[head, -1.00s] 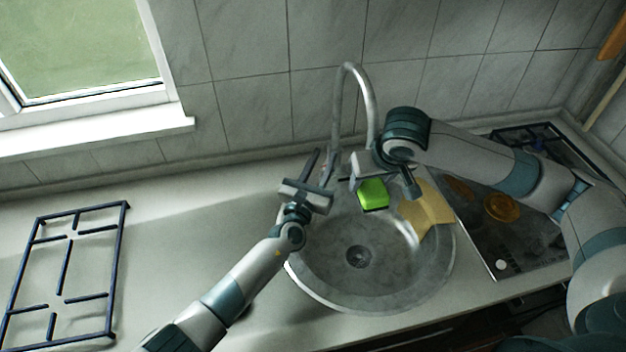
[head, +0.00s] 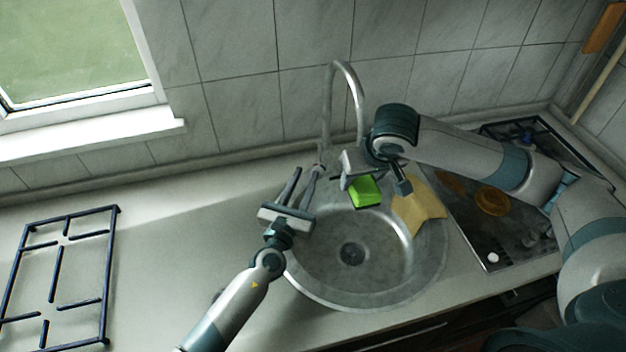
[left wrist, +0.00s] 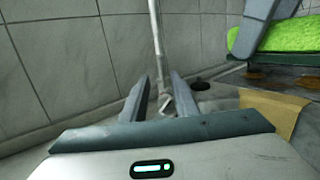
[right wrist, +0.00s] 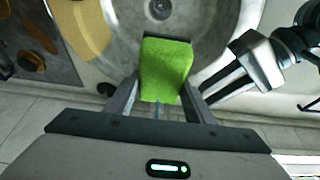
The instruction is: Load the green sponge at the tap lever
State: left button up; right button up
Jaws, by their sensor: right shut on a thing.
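The green sponge (head: 364,192), with a dark layer on one side, is held above the back of the sink. My right gripper (right wrist: 158,92) is shut on it; the sponge sticks out beyond the fingers in the right wrist view. The tap (head: 361,100) is a tall curved metal spout behind the sink. Its lever (left wrist: 166,102) appears low on the tap, between my left fingers in the left wrist view. My left gripper (head: 301,186) is open, its fingers pointing at the tap base. I cannot tell whether they touch the lever.
The round metal sink (head: 318,275) lies in front of the tap. A yellow cloth (head: 420,207) hangs over its right rim. A hob (head: 475,235) with an orange-brown round item (head: 491,201) is to the right. A dark pot grid (head: 58,275) lies on the left worktop.

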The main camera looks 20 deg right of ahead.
pick_arm(q)
jog(key=shift+c, duration=0.3)
jog(key=shift+r, duration=0.1)
grip_shut()
jog(key=a+r+m+g+h, duration=0.2)
jog(key=a+m+g, duration=0.2)
jog(key=a+g, duration=0.3)
jog(key=shift+w+a+r+m+g, duration=0.2)
jog(key=shift+a+m+g, duration=0.1)
jog(key=shift+a, duration=0.35)
jog(key=shift+f, duration=0.1)
